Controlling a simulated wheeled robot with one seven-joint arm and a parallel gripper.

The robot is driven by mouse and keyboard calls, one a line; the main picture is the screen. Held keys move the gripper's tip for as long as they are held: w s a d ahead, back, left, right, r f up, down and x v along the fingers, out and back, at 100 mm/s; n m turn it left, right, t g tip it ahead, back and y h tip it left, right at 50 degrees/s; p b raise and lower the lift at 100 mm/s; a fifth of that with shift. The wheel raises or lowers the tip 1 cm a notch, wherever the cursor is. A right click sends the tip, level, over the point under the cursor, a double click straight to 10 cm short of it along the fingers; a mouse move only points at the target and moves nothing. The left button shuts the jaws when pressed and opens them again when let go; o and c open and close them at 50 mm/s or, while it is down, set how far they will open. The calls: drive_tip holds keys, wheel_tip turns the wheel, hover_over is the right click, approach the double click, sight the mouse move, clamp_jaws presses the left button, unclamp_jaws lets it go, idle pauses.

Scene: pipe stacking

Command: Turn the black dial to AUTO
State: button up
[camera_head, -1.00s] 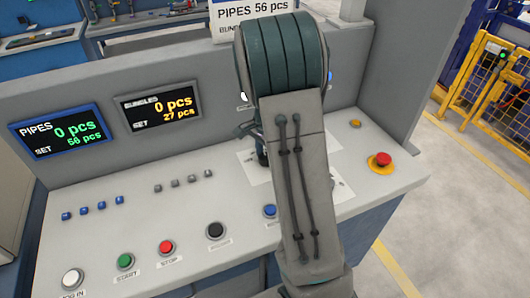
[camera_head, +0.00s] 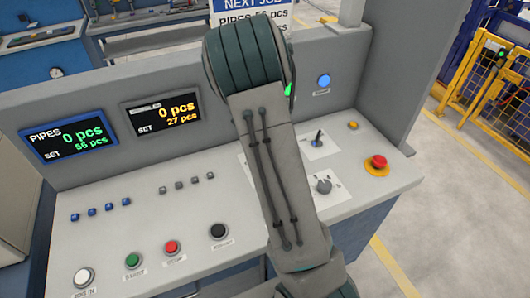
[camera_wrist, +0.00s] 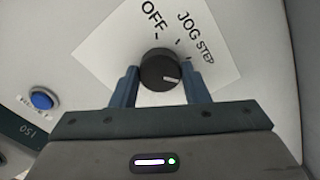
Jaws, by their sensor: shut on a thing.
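In the wrist view the black dial (camera_wrist: 158,66) sits on a white label plate (camera_wrist: 108,44). Its white pointer line points right and slightly down in the picture. The words OFF (camera_wrist: 153,14) and JOG STEP (camera_wrist: 195,38) show on the plate above and to the right of the dial. No AUTO label can be read. My gripper (camera_wrist: 160,74) is shut on the dial, one finger on each side. In the head view my arm (camera_head: 268,165) hides the gripper, and I cannot tell where the held dial is there.
A blue button (camera_wrist: 42,100) lies left of the dial. In the head view, a lever (camera_head: 318,138), a grey knob (camera_head: 324,186) and a red emergency button (camera_head: 376,164) stand right of my arm. Green (camera_head: 132,261), red (camera_head: 171,247) and black (camera_head: 218,231) buttons are to the left.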

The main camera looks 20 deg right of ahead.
drive_tip(key=shift+r+m+p, duration=0.1)
drive_tip(key=shift+m+p, duration=0.2)
drive_tip(key=shift+m, duration=0.4)
drive_tip(key=o, duration=1)
drive_tip(key=shift+c, duration=0.2)
wheel_tip(320, 180, up, 14)
drive_tip(key=shift+b, duration=0.35)
